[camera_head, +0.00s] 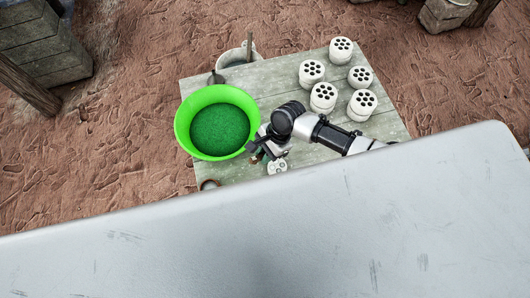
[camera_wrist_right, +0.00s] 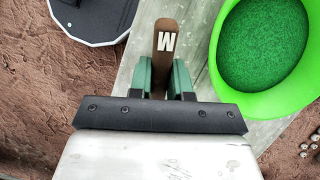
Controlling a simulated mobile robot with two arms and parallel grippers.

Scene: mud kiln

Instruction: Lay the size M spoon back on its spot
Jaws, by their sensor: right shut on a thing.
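My right gripper (camera_head: 262,152) is over the wooden table, just right of the green bowl. In the right wrist view, its green fingers (camera_wrist_right: 163,78) are shut on the brown handle of the size M spoon (camera_wrist_right: 165,38), which has a white letter M. The spoon's other end is hidden behind the gripper. In the head view I cannot make out the spoon clearly. I cannot identify its spot on the table. My left gripper is not in view.
The green bowl (camera_head: 180,132) holds green grains. Several white cylinders with dark holes (camera_head: 323,97) stand on the table (camera_head: 280,75) at the right and back. A whitish bucket (camera_head: 237,58) is at the back edge. A brown ring-like item (camera_head: 210,184) lies near the front.

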